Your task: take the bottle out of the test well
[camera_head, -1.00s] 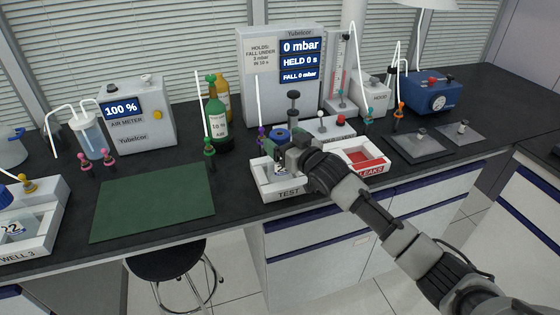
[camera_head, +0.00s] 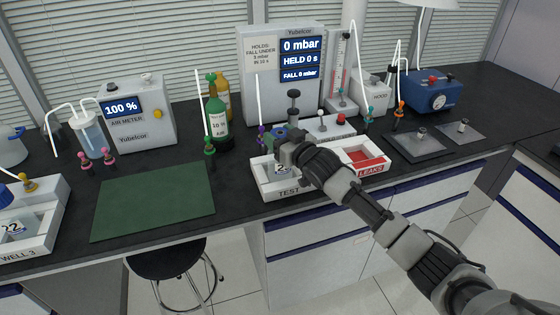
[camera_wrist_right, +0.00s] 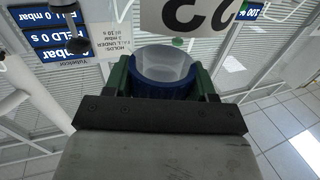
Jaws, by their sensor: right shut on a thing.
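The bottle (camera_head: 282,168) has a white number label that shows a 2, and it is at the TEST well (camera_head: 290,192), a white tray in the middle of the bench. My right gripper (camera_head: 283,140) is shut on the bottle's top from the right and hides much of it. In the right wrist view, the bottle's blue collar (camera_wrist_right: 165,88) with a clear middle sits between the two green finger pads. A white label with a large dark digit shows beyond it. I cannot tell whether the bottle's base touches the well floor. My left gripper is not in view.
The red LEAKS tray (camera_head: 362,160) is right of the well. Behind stands the grey pressure unit (camera_head: 265,95), reading 0 mbar. A purple-clipped tube and a black plunger (camera_head: 294,100) stand close behind the gripper. The green mat (camera_head: 150,200) at left is clear.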

